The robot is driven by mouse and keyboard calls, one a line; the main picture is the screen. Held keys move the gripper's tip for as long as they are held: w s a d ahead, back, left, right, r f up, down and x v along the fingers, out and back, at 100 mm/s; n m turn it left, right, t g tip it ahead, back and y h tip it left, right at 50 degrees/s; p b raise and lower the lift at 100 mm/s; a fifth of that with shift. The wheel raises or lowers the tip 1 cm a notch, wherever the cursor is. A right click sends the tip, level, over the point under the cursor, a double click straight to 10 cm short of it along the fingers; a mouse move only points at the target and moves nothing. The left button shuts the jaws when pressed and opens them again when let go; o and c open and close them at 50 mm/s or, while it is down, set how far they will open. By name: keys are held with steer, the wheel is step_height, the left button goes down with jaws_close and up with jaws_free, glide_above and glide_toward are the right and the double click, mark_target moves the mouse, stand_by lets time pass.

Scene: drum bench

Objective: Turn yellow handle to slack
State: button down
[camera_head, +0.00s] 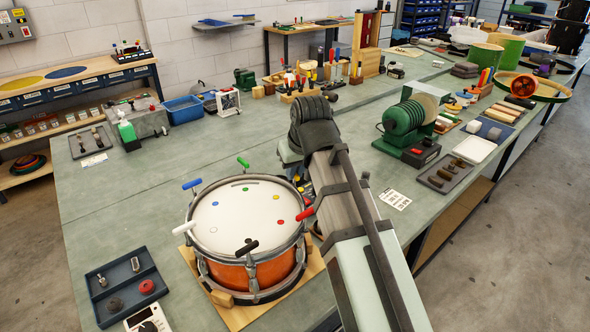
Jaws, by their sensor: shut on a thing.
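The orange drum (252,276) stands on a wooden base, its white head (235,218) marked with coloured dots, including a yellow dot (277,196). Around its rim are a blue handle (191,184), a green handle (243,162), a red handle (305,213), a black handle (247,248) and a white handle (184,228). Small yellow bits of the yellow handle (304,189) show at the drum's right back edge, beside my arm. My gripper (297,179) is down there, shut on it. My arm hides most of the fingers and handle.
A dark tray (121,268) with small parts lies left of the drum, with a white meter (147,322) in front. A green coil machine (408,130) and a parts tray (445,176) stand to the right. The bench behind the drum is mostly clear.

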steer(key=shift+d+n+g+y, duration=0.1)
steer(key=shift+n+g+y, duration=0.3)
steer(key=shift+n, duration=1)
steer(key=c, duration=1.2)
jaws_free()
steer(key=shift+o, duration=0.2)
steer(key=v, duration=1.3)
steer(key=shift+s+d+r, duration=0.2)
steer(key=shift+s+r, duration=0.05)
steer(key=shift+s, duration=0.05)
